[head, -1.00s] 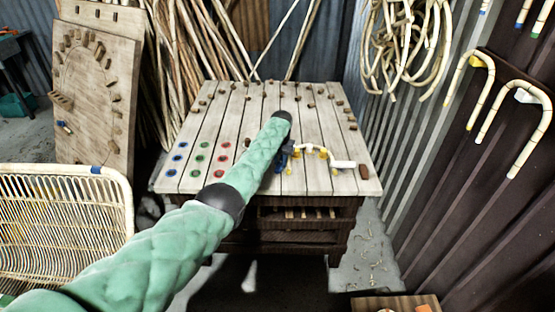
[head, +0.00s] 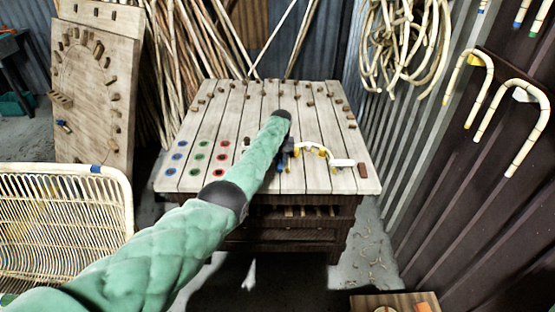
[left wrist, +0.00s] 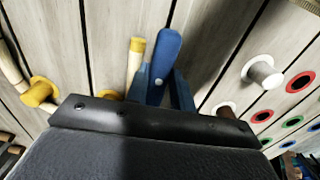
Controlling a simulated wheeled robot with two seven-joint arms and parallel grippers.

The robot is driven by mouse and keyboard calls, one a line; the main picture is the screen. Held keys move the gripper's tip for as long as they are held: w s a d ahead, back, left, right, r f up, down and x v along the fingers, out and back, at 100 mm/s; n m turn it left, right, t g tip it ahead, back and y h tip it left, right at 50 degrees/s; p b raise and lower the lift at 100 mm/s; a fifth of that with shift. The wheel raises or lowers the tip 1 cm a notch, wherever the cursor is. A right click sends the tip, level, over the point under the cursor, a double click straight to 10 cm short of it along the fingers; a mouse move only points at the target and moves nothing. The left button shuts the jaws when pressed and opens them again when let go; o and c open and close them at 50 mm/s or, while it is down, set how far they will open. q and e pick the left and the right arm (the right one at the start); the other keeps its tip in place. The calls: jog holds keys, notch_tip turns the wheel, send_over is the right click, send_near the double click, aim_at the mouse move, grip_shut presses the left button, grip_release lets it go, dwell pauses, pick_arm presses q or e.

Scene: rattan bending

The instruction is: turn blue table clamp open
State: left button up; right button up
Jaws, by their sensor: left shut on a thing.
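The blue table clamp (left wrist: 165,60) shows in the left wrist view with its rounded lever standing up beside a pale rattan end with a yellow tip (left wrist: 135,62). In the head view only a small blue part of the clamp (head: 281,166) shows on the workbench. My left gripper (head: 290,148) is at the clamp, shut on it. My right gripper is in neither view.
The slatted workbench (head: 205,125) carries several wooden pegs and blue, green and red rings at its left. A curved pale rattan piece (head: 325,149) with yellow parts lies right of the clamp. A white block (head: 342,163) sits near the front right.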

aim_at(279, 161)
pick_arm(q)
jog(key=shift+w+a+r, duration=0.1)
jog(key=shift+w+r, duration=0.1)
jog(key=o, duration=0.7)
jog(key=shift+o, duration=1.4)
jog(key=shift+f, duration=0.1)
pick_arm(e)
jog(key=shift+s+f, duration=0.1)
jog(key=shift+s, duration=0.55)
pick_arm(q)
jog(key=shift+s, duration=0.1)
jog(key=shift+r, duration=0.35)
notch_tip(279, 161, up, 2)
jog(key=shift+r+b, duration=0.1)
jog(key=shift+b, duration=0.25)
notch_tip(279, 161, up, 4)
jog(key=shift+a+f+b, duration=0.1)
jog(key=shift+f+b, duration=0.05)
jog(key=shift+b, duration=0.35)
jog(key=shift+r, duration=0.65)
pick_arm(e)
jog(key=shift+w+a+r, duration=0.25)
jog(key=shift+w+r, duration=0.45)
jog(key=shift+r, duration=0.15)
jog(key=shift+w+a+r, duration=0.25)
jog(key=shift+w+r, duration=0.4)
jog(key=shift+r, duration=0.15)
